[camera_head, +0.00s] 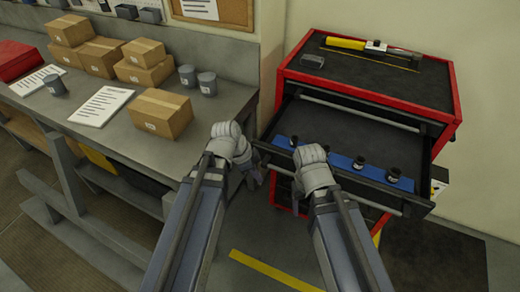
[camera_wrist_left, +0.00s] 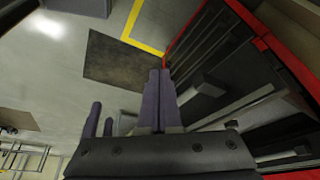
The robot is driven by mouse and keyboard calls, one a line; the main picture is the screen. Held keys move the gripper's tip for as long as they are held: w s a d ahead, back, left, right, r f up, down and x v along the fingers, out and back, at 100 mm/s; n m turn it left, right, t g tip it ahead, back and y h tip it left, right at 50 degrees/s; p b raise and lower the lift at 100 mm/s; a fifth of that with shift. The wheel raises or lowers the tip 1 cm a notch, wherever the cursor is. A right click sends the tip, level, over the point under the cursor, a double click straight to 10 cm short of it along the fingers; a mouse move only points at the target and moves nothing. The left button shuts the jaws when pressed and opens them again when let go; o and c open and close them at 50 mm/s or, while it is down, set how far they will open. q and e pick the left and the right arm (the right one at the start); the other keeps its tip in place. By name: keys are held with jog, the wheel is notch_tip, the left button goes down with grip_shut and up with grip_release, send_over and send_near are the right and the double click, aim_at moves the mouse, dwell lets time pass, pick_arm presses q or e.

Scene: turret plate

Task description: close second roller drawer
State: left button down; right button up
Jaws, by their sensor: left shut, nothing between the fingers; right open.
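The roller cabinet (camera_head: 440,104) is red and black and stands at the right. One drawer (camera_head: 350,128), below a closed top drawer front (camera_head: 360,112), is pulled far out. It holds a blue strip (camera_head: 340,163) with several black pieces. My left gripper (camera_head: 250,178) is shut and empty, beside the left end of the open drawer's front; its fingers (camera_wrist_left: 160,98) show together in the left wrist view, near the cabinet's drawer fronts (camera_wrist_left: 205,85). My right gripper (camera_head: 316,178) is open at the drawer's front edge. Its fingertips are mostly hidden, and I cannot tell whether it touches.
A grey workbench (camera_head: 150,150) with cardboard boxes (camera_head: 160,113), papers and grey cups stands at the left. Tools (camera_head: 370,47) lie on the cabinet top. A yellow line (camera_head: 275,270) marks the floor. The wall is close behind the cabinet.

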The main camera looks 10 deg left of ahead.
pick_arm(q)
jog(key=w+a+r+m+t+h+p, duration=0.2)
jog(key=w+a+r+m+p, duration=0.1)
jog(key=w+a+r+m, duration=0.3)
jog(key=shift+t, duration=0.3)
jog(key=shift+d+r+b+x, duration=0.1)
jog(key=shift+d+b+x, duration=0.05)
jog(key=shift+b+x, duration=1.25)
jog(key=shift+d+r+b+x, duration=0.1)
jog(key=shift+d+b+x, duration=0.05)
jog(key=shift+b+x, duration=1.2)
jog(key=shift+d+b+x, duration=0.15)
jog(key=shift+b+x, duration=1)
jog(key=shift+x, duration=0.5)
jog(key=shift+s, duration=0.15)
jog(key=shift+r, duration=0.1)
jog(key=w+d, duration=0.2)
jog(key=w, duration=0.8)
jog(key=w+d, duration=0.3)
jog(key=w, duration=0.6)
jog(key=w+d, duration=0.3)
jog(key=w, duration=0.7)
jog(key=shift+w+d, duration=0.25)
jog(key=shift+w, duration=0.25)
jog(key=shift+d+r, duration=0.1)
